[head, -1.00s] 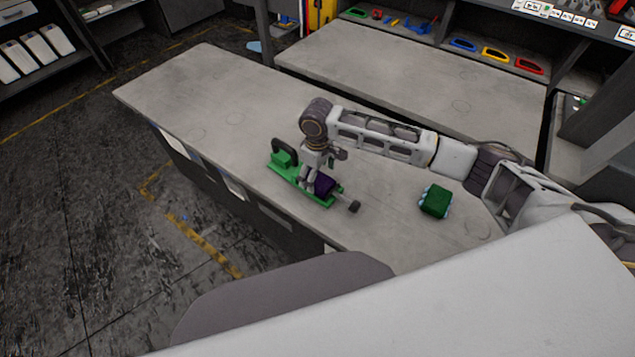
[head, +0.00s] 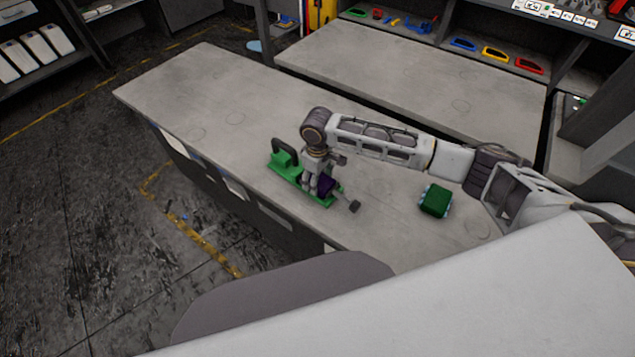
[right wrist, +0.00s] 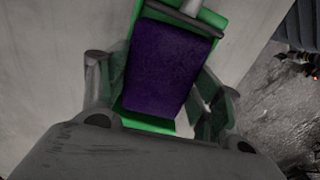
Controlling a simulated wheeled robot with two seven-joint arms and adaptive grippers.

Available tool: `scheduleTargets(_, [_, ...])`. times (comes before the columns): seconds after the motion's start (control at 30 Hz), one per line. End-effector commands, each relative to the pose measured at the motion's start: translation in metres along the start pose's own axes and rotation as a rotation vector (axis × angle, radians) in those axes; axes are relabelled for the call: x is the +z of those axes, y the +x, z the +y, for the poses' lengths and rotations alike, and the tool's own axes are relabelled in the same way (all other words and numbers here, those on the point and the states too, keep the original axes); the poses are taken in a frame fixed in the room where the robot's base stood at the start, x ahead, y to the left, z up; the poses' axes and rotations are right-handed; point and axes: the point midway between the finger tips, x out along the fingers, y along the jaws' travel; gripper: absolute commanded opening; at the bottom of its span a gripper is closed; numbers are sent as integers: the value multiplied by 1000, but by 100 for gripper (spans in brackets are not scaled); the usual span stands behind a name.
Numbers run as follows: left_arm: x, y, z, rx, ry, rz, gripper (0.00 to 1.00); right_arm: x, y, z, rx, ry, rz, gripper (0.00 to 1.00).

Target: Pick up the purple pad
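The purple pad (head: 326,185) sits on the green tray (head: 289,174) near the table's front edge. In the right wrist view the purple pad (right wrist: 167,68) fills the middle, with green rim around it. My right gripper (head: 318,192) points down over the tray and partly hides the pad. In the right wrist view its fingers (right wrist: 160,100) are apart, one on each side of the pad; I cannot tell whether they touch it. My left gripper is not in view.
A dark green block (head: 434,201) lies on the grey table (head: 200,100) to the right. Coloured trays (head: 495,54) stand on the back shelf. The table's left part is clear.

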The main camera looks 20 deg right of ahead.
Motion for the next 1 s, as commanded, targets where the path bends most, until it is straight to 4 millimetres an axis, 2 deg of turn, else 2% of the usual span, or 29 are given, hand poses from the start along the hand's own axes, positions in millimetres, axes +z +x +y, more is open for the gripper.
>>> scheduleTargets(0.03, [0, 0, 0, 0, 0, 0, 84, 0, 0, 0, 0, 0, 0, 53])
scheduleTargets(0.17, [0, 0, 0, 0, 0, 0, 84, 0, 0, 0, 0, 0, 0, 36])
scheduleTargets(0.57, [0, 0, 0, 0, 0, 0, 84, -1, -6, 0, 0, 0, 2, 36])
scheduleTargets(0.77, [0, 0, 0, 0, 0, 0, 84, -1, -26, 0, 1, -1, 3, 36])
scheduleTargets(1.0, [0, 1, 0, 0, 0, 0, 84, -1, -61, 0, 0, 0, 3, 36])
